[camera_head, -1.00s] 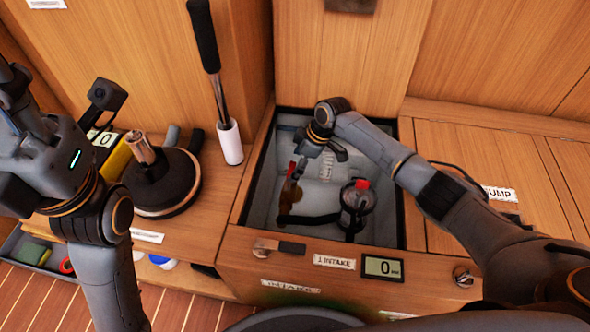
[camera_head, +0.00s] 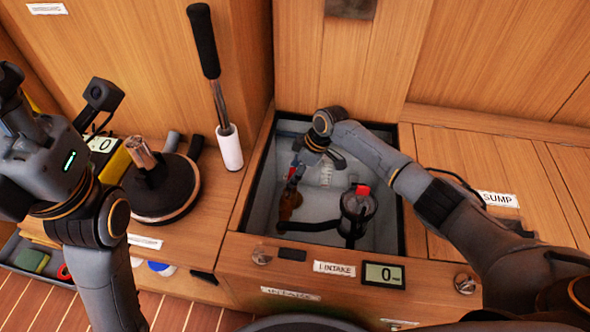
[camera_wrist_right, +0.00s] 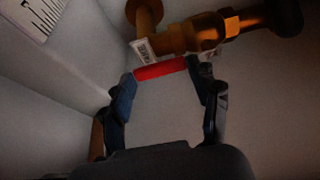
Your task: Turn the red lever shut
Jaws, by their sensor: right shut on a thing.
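The red lever (camera_wrist_right: 160,69) lies across between the two fingers of my right gripper (camera_wrist_right: 168,88) in the right wrist view, and the gripper is shut on its ends. The lever sits beside a brass valve body (camera_wrist_right: 192,36) with a small white tag. In the head view my right gripper (camera_head: 296,170) reaches down into the open bilge well (camera_head: 262,185). The brass valve (camera_head: 288,205) shows just below it, while the lever itself is mostly hidden there. My left gripper (camera_head: 30,165) is at the left edge, its fingers not clearly visible.
A strainer with a red top (camera_head: 361,190) and a dark hose (camera_head: 308,225) stand in the well close to the valve. A white-sleeved pump handle (camera_head: 229,147) stands left of the well.

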